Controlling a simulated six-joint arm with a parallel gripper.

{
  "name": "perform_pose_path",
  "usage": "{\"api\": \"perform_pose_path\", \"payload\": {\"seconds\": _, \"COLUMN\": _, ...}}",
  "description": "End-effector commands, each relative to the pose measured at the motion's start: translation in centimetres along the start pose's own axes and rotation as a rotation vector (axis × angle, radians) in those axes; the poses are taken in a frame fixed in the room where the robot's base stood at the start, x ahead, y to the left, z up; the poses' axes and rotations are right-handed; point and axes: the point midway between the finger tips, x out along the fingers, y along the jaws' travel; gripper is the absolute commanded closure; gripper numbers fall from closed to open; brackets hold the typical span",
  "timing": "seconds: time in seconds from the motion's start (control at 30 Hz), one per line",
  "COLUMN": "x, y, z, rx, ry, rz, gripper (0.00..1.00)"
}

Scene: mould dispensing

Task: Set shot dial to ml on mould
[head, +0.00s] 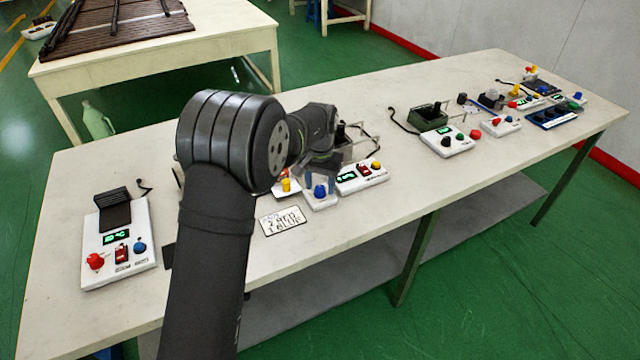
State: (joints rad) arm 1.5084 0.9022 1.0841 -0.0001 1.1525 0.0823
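To the left a yellow knob (286,185) shows on a white unit partly hidden by my arm. The display figures and dial markings are too small to read. I cannot tell which knob is the shot dial.
A card (283,221) with handwriting lies in front. A white box (118,246) with red and blue knobs stands at the left. Another control box (449,140) and several devices stand farther right. The bench (400,205) is clear along its front edge right of the gripper.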

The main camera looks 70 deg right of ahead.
Motion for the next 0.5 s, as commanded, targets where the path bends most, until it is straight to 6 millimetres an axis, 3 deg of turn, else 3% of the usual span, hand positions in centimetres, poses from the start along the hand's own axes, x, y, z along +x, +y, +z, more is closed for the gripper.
{"api": "perform_pose_path", "payload": {"seconds": 0.3, "x": -0.1, "y": 0.0, "z": 0.0, "rx": 0.0, "ry": -0.001, "rz": 0.0, "gripper": 0.52}}
{"api": "perform_pose_path", "payload": {"seconds": 0.5, "x": -2.8, "y": 0.0, "z": 0.0, "rx": 0.0, "ry": 0.002, "rz": 0.0, "gripper": 0.52}}
